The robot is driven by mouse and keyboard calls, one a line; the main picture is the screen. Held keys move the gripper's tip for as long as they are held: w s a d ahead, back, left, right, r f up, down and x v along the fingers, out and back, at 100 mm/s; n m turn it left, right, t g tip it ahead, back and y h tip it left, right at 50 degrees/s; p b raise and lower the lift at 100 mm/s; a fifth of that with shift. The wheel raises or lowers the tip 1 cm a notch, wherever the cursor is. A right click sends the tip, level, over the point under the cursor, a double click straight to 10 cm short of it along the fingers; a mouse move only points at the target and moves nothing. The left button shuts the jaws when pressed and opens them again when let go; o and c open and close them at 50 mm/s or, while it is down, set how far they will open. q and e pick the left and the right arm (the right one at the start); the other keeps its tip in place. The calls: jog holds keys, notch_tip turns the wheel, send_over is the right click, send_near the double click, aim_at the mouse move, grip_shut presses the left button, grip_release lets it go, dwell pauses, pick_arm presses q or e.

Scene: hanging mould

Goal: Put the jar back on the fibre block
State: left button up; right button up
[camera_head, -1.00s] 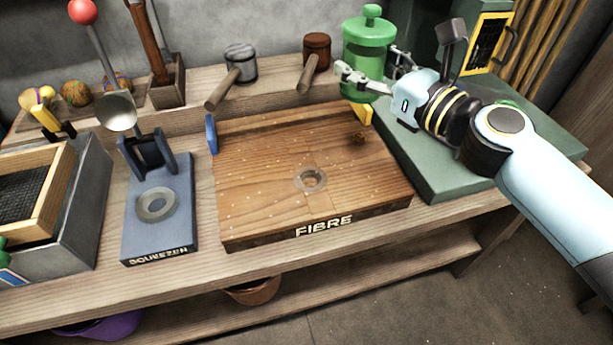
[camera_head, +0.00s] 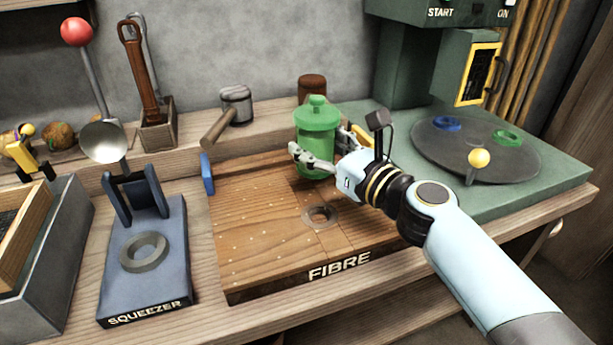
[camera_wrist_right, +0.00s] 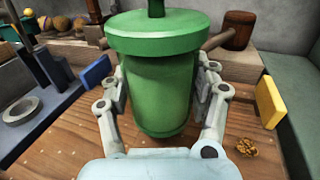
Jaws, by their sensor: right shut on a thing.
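The green lidded jar (camera_head: 317,135) is upright over the back right part of the wooden fibre block (camera_head: 257,235). My right gripper (camera_head: 318,160) is shut on the jar's body, with a finger on each side. In the right wrist view the jar (camera_wrist_right: 157,85) fills the middle between the fingers, and its base is close above the board; I cannot tell whether it touches. The block has a ringed hole (camera_head: 321,216) near its middle, and it is empty. My left gripper is not in view.
A blue squeezer (camera_head: 150,265) stands left of the block. A blue tab (camera_head: 207,174) and a yellow tab (camera_head: 362,137) flank the block. Mallets (camera_head: 236,104) lie behind. A green machine with a dark round plate (camera_head: 440,150) is at the right.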

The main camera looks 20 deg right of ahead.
aim_at(306, 170)
jog(key=shift+w+a+f, duration=0.5)
jog(key=shift+a+f, duration=0.05)
jog(key=shift+a, duration=0.25)
notch_tip(306, 170, down, 4)
jog(key=b, duration=0.3)
jog(key=shift+f, duration=0.1)
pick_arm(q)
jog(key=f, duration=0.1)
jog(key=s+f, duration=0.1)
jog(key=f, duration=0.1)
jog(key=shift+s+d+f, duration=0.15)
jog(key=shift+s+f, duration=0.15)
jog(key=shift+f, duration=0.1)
pick_arm(e)
jog(key=o, duration=1)
jog(key=shift+f+b, duration=0.1)
jog(key=shift+b, duration=0.2)
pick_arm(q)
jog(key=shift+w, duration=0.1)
pick_arm(e)
jog(key=o, duration=0.5)
